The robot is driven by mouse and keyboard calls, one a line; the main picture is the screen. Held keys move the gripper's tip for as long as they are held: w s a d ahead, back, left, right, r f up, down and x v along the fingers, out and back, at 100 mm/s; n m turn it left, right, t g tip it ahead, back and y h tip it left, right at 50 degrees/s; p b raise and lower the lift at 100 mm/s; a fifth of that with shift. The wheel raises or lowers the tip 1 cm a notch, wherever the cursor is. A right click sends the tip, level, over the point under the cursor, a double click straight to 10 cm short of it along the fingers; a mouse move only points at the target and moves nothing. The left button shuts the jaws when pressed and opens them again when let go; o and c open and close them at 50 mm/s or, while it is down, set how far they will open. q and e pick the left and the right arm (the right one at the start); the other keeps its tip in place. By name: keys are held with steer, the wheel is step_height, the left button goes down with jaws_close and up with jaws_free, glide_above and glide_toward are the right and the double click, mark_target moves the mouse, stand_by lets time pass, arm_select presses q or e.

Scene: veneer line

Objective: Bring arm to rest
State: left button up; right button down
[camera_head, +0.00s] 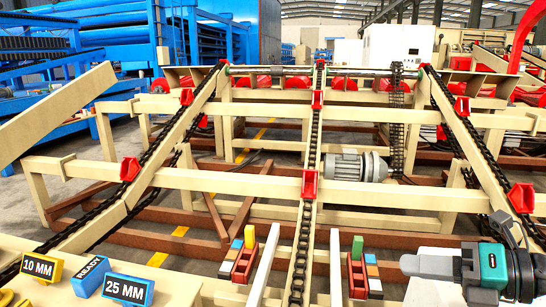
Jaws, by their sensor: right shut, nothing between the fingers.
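My right gripper (488,268), black with a teal panel, is at the bottom right corner of the head view. It is shut and empty, apart from the chain conveyor and the coloured blocks to its left. My left gripper is not in view.
Two red holders with coloured blocks, left (243,262) and right (358,277), stand at the front. A beige chain conveyor (250,183) with a grey motor (357,167) fills the middle.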

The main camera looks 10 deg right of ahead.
step_height(320, 180, up, 5)
steer(key=w+m+t+h, duration=0.2)
steer(key=m+t, duration=0.8)
steer(key=m, duration=0.1)
steer(key=s+d+f+m+g+h, duration=0.2)
steer(key=s+f+m+g+h, duration=0.15)
steer(key=f+m+h, duration=0.55)
steer(key=s+d+f+m+g+h, duration=0.1)
steer(key=s+f+m+g+h, duration=0.3)
steer(key=f+m, duration=0.75)
steer(key=s+a+f+m+g+y, duration=0.2)
steer(key=s+a+f+g+y, duration=0.2)
steer(key=s+a+f+g, duration=0.5)
arm_select(q)
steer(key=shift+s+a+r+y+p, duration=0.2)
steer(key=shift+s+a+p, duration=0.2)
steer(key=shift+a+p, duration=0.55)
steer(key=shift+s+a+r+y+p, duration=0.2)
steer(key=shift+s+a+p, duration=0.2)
steer(key=shift+p, duration=1)
arm_select(e)
steer(key=w+a+f+t+y, duration=0.1)
steer(key=w+a+f+t, duration=0.1)
steer(key=w+t, duration=0.3)
steer(key=shift+w+a+f+n+t, duration=0.4)
steer(key=shift+a+t, duration=0.25)
steer(key=shift+t, duration=0.8)
